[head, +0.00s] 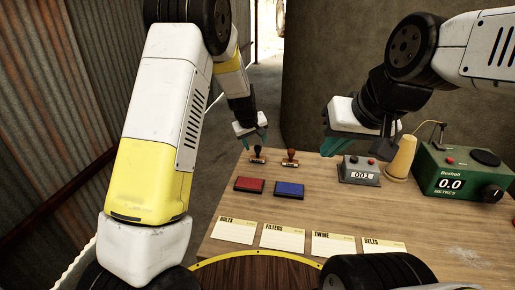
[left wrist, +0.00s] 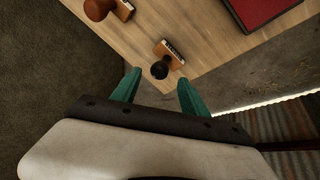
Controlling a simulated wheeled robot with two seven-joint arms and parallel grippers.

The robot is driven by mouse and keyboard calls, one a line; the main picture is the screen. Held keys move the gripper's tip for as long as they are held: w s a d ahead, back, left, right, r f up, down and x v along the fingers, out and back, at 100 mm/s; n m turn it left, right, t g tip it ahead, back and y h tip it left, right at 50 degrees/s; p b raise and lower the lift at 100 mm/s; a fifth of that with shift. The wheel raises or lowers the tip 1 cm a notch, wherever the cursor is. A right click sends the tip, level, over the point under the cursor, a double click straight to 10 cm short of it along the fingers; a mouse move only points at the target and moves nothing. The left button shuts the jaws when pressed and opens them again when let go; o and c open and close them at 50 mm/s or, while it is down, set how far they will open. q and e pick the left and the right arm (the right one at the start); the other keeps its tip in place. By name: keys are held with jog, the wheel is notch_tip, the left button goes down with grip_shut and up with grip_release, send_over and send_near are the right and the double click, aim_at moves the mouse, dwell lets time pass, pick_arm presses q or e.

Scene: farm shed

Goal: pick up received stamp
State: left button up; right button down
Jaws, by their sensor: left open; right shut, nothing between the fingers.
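Two stamps stand near the far left edge of the wooden table (head: 330,210). One has a black handle (head: 257,157); it also shows in the left wrist view (left wrist: 168,58). The other has a brown handle (head: 290,159) and stands to its right; it shows at the top of the left wrist view (left wrist: 101,9). I cannot read which one is the received stamp. My left gripper (head: 255,148) is open and empty, with its teal fingertips on either side of the black-handled stamp in the left wrist view (left wrist: 159,78). My right gripper (head: 331,147) is shut and empty, above the table's far side.
A red ink pad (head: 249,185) and a blue ink pad (head: 289,190) lie in front of the stamps. Several labelled cards (head: 283,238) line the near edge. A counter (head: 360,172), a tan cone (head: 401,158) and a green metre box (head: 462,175) stand to the right.

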aim_at(257, 146)
pick_arm(q)
jog(key=x, duration=0.4)
jog(key=shift+w+d+f, duration=0.1)
jog(key=shift+d+f, duration=0.05)
jog(key=shift+f, duration=0.15)
jog(key=shift+c, duration=0.2)
grip_shut()
